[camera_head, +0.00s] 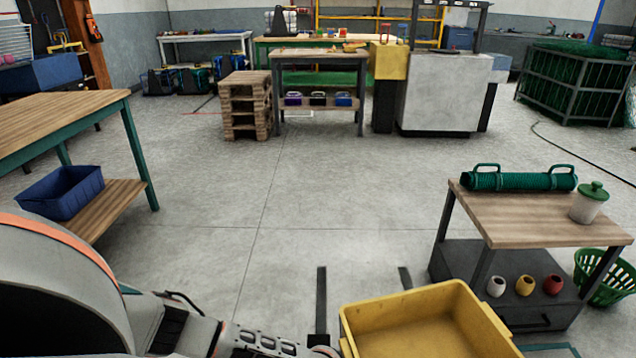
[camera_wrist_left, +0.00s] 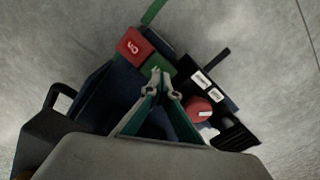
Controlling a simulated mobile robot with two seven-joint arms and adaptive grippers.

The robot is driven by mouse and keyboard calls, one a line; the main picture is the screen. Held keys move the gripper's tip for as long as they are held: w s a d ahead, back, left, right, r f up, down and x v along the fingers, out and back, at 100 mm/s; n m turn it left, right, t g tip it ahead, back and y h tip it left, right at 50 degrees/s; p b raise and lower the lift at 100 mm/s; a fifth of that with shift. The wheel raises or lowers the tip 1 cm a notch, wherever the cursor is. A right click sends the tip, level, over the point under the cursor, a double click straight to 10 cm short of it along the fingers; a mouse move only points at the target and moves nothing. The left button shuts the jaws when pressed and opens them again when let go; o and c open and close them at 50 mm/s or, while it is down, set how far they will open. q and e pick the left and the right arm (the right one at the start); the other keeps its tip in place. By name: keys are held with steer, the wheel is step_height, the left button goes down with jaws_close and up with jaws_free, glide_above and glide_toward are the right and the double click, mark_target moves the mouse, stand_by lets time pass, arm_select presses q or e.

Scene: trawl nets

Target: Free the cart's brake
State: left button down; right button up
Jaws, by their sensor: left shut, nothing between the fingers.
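In the left wrist view, a dark unit, seemingly part of the cart, stands below my left gripper (camera_wrist_left: 156,76). It bears a red pad (camera_wrist_left: 130,44) with white lettering and a green pad (camera_wrist_left: 158,66) beside it. Which of these belongs to the brake I cannot tell. My left gripper is shut and empty, its tips over or against the green pad; contact is unclear. In the head view its arm enters from the lower left, with the fingertips hidden. A yellow tray (camera_head: 425,322) lies at the bottom of the head view. My right gripper is out of view.
A red rounded part (camera_wrist_left: 198,108) and white labels (camera_wrist_left: 201,82) lie right of the fingers. A wooden-topped table (camera_head: 525,212) stands at right with a green net roll (camera_head: 520,181) and a lidded jar (camera_head: 588,207). The floor (camera_head: 290,190) ahead is clear.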

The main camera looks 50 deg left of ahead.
arm_select(q)
steer(key=shift+f+b, duration=0.3)
steer(key=shift+f, duration=0.5)
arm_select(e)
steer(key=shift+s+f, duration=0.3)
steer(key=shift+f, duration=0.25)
